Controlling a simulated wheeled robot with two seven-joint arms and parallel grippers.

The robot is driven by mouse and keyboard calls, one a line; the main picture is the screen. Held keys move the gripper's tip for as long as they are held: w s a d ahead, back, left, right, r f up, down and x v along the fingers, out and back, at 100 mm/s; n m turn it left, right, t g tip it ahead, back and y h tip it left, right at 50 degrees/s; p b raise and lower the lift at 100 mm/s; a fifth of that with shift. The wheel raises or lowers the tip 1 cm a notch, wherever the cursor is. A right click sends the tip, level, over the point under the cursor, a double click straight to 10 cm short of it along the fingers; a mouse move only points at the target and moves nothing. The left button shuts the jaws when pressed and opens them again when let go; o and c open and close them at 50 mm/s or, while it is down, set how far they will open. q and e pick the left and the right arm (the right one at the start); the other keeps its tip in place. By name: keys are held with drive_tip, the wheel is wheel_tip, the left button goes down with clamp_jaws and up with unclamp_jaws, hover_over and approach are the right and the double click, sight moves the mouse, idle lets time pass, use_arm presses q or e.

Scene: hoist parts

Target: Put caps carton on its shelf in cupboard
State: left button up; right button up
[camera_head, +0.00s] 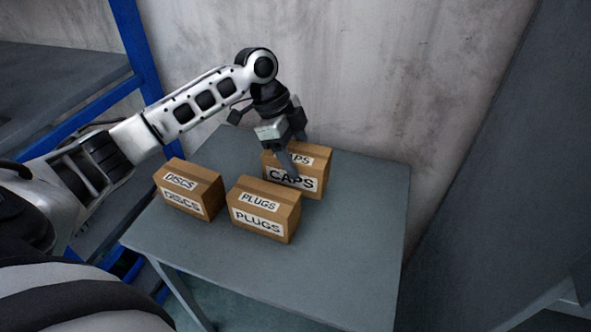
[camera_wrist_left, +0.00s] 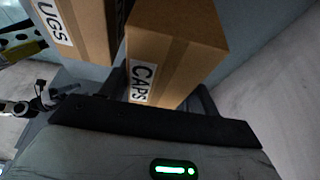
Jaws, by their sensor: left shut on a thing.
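The caps carton (camera_head: 312,185), a brown box with white CAPS labels, stands on the grey table toward its back. My left gripper (camera_head: 290,160) reaches down over it from above and is shut on it, with one finger in front of the CAPS label. In the left wrist view the caps carton (camera_wrist_left: 172,62) sits between the fingers, its CAPS label close to the gripper's palm. I cannot tell whether the carton is clear of the table. My right gripper is not in view. The cupboard is not clearly identifiable.
The plugs carton (camera_head: 264,210) stands just in front and left of the caps carton, and the discs carton (camera_head: 188,188) stands farther left. The table's right side (camera_head: 365,215) is clear. A blue-framed rack (camera_head: 140,50) stands at left, a grey panel (camera_head: 480,170) at right.

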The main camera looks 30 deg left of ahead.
use_arm(q)
wheel_tip(320, 180, down, 4)
drive_tip(key=shift+r, duration=0.1)
drive_tip(key=o, duration=1.2)
